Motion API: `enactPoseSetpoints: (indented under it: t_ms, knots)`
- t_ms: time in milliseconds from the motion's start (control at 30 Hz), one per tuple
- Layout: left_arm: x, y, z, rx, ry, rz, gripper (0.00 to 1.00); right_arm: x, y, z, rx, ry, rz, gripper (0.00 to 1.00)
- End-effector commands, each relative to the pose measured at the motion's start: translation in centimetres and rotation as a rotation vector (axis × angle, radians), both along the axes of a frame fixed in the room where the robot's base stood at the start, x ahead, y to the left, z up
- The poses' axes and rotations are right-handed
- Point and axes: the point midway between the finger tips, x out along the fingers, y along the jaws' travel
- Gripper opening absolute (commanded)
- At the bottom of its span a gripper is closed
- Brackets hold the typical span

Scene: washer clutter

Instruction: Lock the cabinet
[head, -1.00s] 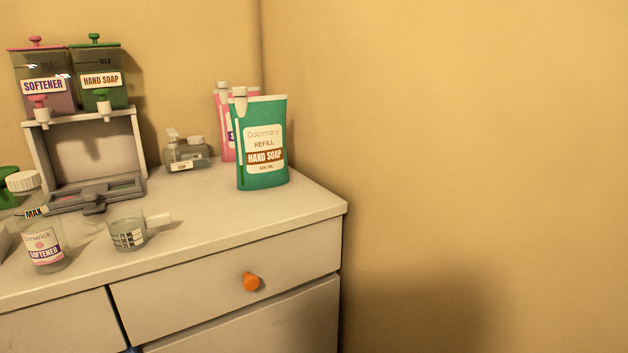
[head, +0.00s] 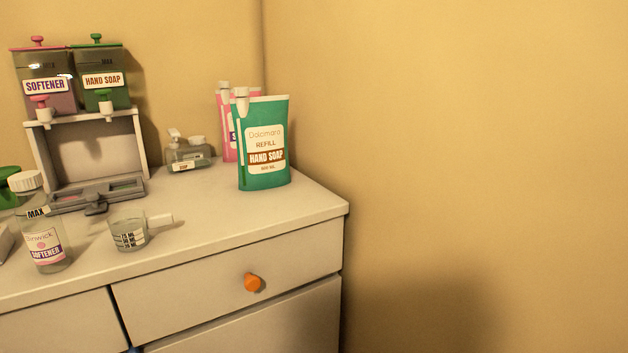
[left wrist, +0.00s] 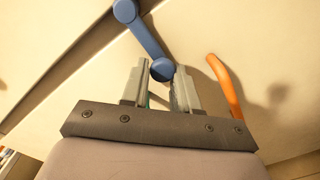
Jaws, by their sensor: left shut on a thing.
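The cabinet (head: 235,267) is off-white, with an upper drawer front and a lower panel visible in the head view; both look closed. In the left wrist view, a blue bar handle with round ends (left wrist: 145,35) stands on the pale cabinet face. My left gripper (left wrist: 162,80) is at the handle's nearer round end, with its fingers shut on it. A small greenish bit shows between the fingers; I cannot tell what it is. A curved orange handle (left wrist: 225,85) is right of the fingers, apart from them. My right gripper is in neither view.
On top stand a green hand soap pouch (head: 265,145), a softener bottle (head: 44,235), a measuring cup (head: 129,235) and a dispenser stand (head: 140,145). A bare wall (head: 470,180) is on the right.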

Motion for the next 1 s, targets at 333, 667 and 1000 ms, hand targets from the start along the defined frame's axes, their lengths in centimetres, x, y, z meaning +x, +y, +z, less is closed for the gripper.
enactPoseSetpoints:
  t_ms: [333, 667, 1000]
  knots:
    - [-0.1, 2.1, 0.3, 0.004, -0.011, 0.043, 0.42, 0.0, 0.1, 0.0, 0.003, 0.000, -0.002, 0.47]
    - [-2.2, 0.7, 0.2, 0.006, -0.006, 0.040, 0.47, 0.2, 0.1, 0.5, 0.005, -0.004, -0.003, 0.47]
    - [-4.5, -1.1, 0.2, 0.005, -0.005, 0.032, 0.47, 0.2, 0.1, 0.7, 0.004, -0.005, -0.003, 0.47]
